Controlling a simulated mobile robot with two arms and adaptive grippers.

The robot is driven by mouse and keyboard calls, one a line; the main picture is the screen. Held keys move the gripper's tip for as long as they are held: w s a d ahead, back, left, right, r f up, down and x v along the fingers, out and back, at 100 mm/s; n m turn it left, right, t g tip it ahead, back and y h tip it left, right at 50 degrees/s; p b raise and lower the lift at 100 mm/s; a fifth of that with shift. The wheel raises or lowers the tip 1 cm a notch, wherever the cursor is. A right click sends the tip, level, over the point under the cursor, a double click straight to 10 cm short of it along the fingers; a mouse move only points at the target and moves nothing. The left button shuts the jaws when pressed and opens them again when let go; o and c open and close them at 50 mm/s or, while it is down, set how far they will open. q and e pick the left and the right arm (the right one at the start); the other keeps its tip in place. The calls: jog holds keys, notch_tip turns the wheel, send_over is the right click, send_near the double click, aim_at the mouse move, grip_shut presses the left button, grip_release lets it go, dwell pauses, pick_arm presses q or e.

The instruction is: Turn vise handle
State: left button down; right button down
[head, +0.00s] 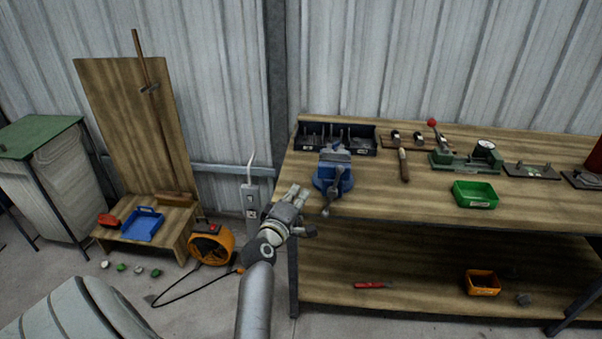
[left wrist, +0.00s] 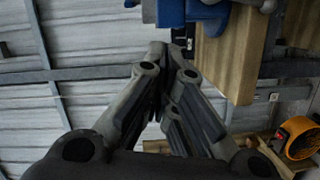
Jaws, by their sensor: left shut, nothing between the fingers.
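A blue bench vise (head: 333,172) is mounted at the left front corner of the wooden workbench. My left gripper (head: 298,191) is just left of the vise, in front of the bench's left end, shut and empty. It looks apart from the handle. In the left wrist view my fingers (left wrist: 160,52) are together, with the blue vise (left wrist: 188,10) above them at the top edge. My right gripper is out of view.
The workbench (head: 424,220) carries a dark tool tray (head: 364,138), a green bin (head: 475,194) and a green press (head: 460,160). Its lower shelf (head: 420,285) holds an orange bin (head: 482,283). An orange fan (head: 212,245) and a low wooden stand (head: 175,240) are at left.

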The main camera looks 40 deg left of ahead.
pick_arm(q)
send_near(328, 172)
jog(key=w+a, duration=0.4)
jog(key=a, duration=0.1)
jog(key=shift+w+d+p, duration=0.25)
jog(key=shift+d+p, duration=0.1)
jog(key=shift+d, duration=0.15)
jog(key=shift+w+d+p, duration=0.3)
jog(key=shift+d, duration=0.15)
jog(key=shift+w+d+f, duration=0.1)
jog(key=shift+w+d, duration=0.15)
jog(key=shift+d, duration=0.4)
